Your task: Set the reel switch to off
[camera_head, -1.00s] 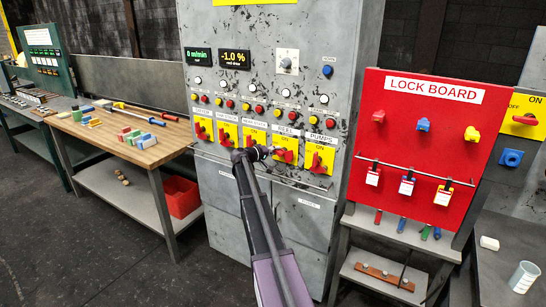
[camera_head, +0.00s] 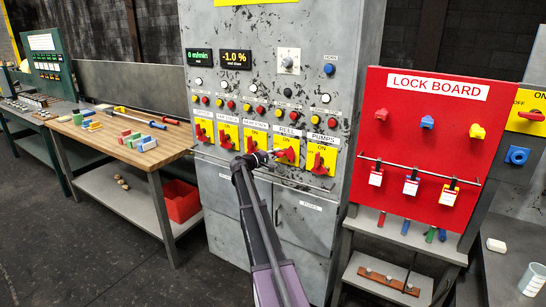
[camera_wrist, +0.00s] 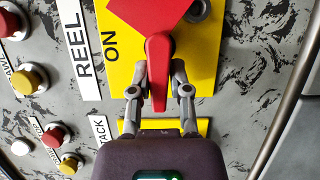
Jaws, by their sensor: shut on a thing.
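The reel switch is a red handle (camera_wrist: 158,85) on a yellow plate (camera_wrist: 112,72) marked ON, beside a REEL label (camera_wrist: 78,45) in the wrist view. In the head view the switch (camera_head: 287,156) is in the row of yellow-plated switches, just left of the PUMPS switch (camera_head: 318,163). My gripper (camera_wrist: 160,76) has one finger on each side of the handle's end and is shut on it. The handle lies across the plate, at right angles to the ON marking's side. In the head view my gripper (camera_head: 268,156) reaches the switch from the left and partly hides it.
Push buttons (camera_wrist: 32,78) and lamps sit above the switches on the grey cabinet. A red lock board (camera_head: 390,140) stands to the right. A wooden workbench (camera_head: 160,150) with small items stands to the left. The floor between is clear.

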